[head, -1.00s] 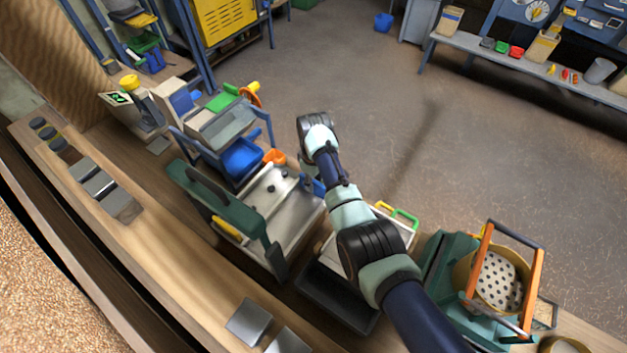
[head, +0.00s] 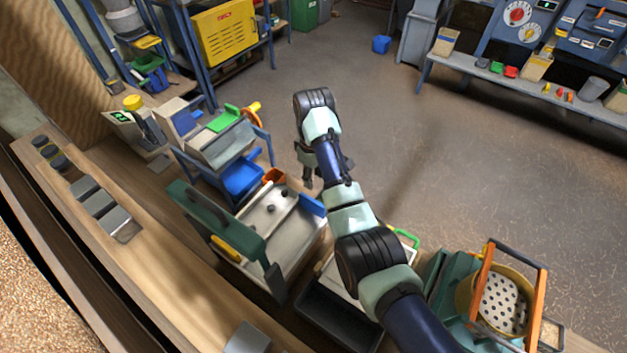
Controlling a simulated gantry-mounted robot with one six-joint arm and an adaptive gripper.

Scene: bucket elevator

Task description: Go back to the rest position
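My gripper (head: 311,178) shows as a small dark shape hanging below the wrist, partly hidden by the arm. It is above the far right corner of the metal tray unit (head: 285,238), near a blue part (head: 311,204). Nothing can be seen held in it. Whether its fingers are open or shut is too small to tell.
A green frame (head: 215,215) stands at the tray's left. A blue bin (head: 242,177) and an orange piece (head: 274,175) lie behind it. A black tray (head: 335,318) is under my arm. A perforated drum (head: 503,303) stands right.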

